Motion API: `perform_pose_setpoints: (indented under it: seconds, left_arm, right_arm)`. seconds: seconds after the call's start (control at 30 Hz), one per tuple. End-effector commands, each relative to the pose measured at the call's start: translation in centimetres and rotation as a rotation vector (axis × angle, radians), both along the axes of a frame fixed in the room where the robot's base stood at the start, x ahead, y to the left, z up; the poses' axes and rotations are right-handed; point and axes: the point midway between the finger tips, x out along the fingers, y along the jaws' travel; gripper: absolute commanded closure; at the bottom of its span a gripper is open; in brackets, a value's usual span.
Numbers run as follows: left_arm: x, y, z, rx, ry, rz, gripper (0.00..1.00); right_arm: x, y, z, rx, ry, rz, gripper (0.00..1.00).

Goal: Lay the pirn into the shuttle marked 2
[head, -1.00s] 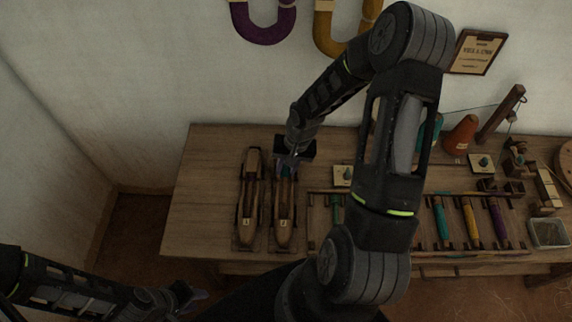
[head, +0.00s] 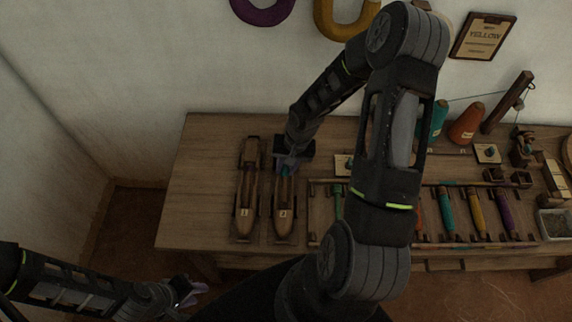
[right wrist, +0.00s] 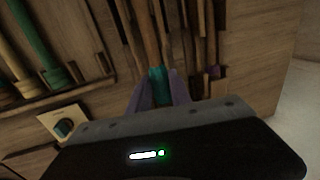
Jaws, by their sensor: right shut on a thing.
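The shuttle marked 2 (head: 284,214) is a long wooden boat-shaped piece lying on the table, with its number label near the front end. My right gripper (head: 287,169) is over its rear part, pointing down, and hides that part. In the right wrist view the purple fingers (right wrist: 160,88) are shut on a teal pirn (right wrist: 157,76), with the wooden shuttles just beyond it. I cannot tell whether the pirn touches the shuttle. My left gripper (head: 190,291) is low at the left, away from the table; its jaw gap is unclear.
The shuttle marked 1 (head: 245,208) lies close beside, to the left. Right of the shuttles is a rack (head: 428,184) with several coloured pirns, partly behind my right arm. Yarn cones (head: 467,124) and a sign (head: 483,36) are behind. The table's left end (head: 200,190) is clear.

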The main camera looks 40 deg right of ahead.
Motion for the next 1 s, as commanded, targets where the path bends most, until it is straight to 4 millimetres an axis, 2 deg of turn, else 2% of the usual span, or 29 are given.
perform_pose_setpoints:
  seconds: [0.03,0.2,0.77,0.8,1.0]
  left_arm:
    - [0.0,0.0,-0.8,-0.002,-0.002,-0.001,0.68]
    - [0.2,-0.1,-1.5,-0.004,-0.005,-0.002,0.68]
    - [0.2,-0.1,-1.6,-0.005,-0.006,-0.002,0.68]
    - [0.2,-0.1,-1.6,-0.005,-0.006,-0.002,0.68]
    - [0.2,-0.1,-1.6,-0.004,-0.006,-0.001,0.68]
  right_arm:
    - [0.0,0.0,-0.9,-0.001,-0.001,0.0,1.0]
    - [0.0,0.0,-1.7,0.0,0.0,0.0,1.0]
    - [0.0,0.0,-1.9,0.0,0.0,0.0,1.0]
    - [0.0,0.0,-1.9,0.0,0.0,0.0,0.74]
    - [0.0,0.0,-1.9,0.0,0.0,0.0,0.57]
